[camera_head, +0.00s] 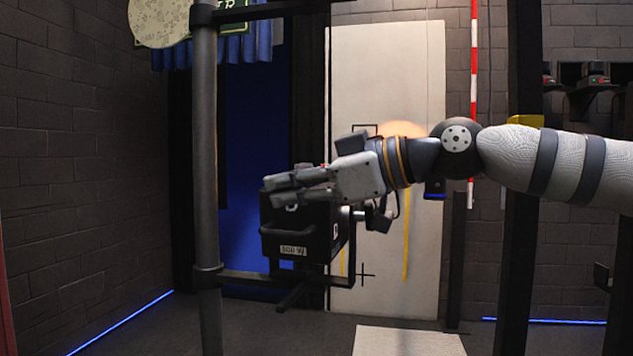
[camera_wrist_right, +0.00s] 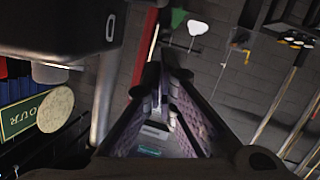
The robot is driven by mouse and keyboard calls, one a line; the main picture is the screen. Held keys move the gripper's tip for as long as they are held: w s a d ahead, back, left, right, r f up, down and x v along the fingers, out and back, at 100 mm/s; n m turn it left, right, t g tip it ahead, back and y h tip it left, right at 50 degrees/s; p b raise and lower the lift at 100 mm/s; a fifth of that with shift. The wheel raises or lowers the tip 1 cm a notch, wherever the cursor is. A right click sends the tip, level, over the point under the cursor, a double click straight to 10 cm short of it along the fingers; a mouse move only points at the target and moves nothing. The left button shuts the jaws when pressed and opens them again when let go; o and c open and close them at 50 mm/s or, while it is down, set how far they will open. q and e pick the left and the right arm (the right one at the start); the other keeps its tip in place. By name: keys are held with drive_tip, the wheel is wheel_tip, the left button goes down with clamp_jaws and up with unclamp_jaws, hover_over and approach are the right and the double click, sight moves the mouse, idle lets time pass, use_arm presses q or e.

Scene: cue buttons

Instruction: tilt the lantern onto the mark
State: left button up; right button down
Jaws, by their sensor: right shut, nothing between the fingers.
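The lantern (camera_head: 300,236) is a black box with a small label, held in a dark yoke beside an upright grey pole. My right gripper (camera_head: 274,190) comes in from the right and is shut and empty, its fingers over the lantern's top edge; I cannot tell whether they touch. In the right wrist view the gripper's fingers (camera_wrist_right: 165,72) are closed together, and a dark body, likely the lantern (camera_wrist_right: 55,25), fills the upper left. A black cross (camera_head: 367,275) and a partly hidden black outline (camera_head: 364,127) show on the pale panel. A warm light spot (camera_head: 402,129) is partly behind my arm.
The grey pole (camera_head: 207,180) stands left of the lantern, with a crossbar (camera_head: 270,12) above. The pale panel (camera_head: 425,80) stands behind, with a red-and-white pole (camera_head: 474,70) to its right. A white slab (camera_head: 407,342) lies on the floor. Open floor shows at lower left.

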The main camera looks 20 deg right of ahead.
sight(293, 235)
drive_tip(key=f, duration=0.2)
drive_tip(key=d+f, duration=0.1)
drive_tip(key=shift+w, duration=0.25)
drive_tip(key=shift+f, duration=0.95)
